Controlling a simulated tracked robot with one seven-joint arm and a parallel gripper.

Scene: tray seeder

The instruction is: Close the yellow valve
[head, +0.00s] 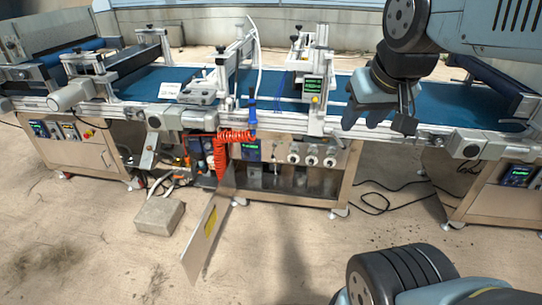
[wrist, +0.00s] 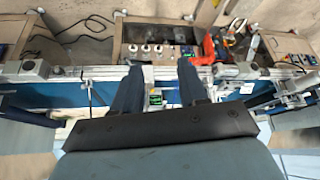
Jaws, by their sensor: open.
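I cannot make out a yellow valve for certain. A small yellow knob (head: 315,99) sits under a green-lit display on the upright post above the blue belt. My gripper (head: 382,121) hangs over the belt to the right of that post, apart from the knob. In the wrist view my gripper (wrist: 159,66) is open and empty, its two dark fingers spread apart.
The tray seeder's blue belt (head: 448,104) runs across the view. A coiled red hose (head: 221,150) hangs before the open cabinet. A tilted panel (head: 206,238) and a grey block (head: 159,217) stand on the floor. Black cables (head: 385,196) lie at right. The front floor is mostly clear.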

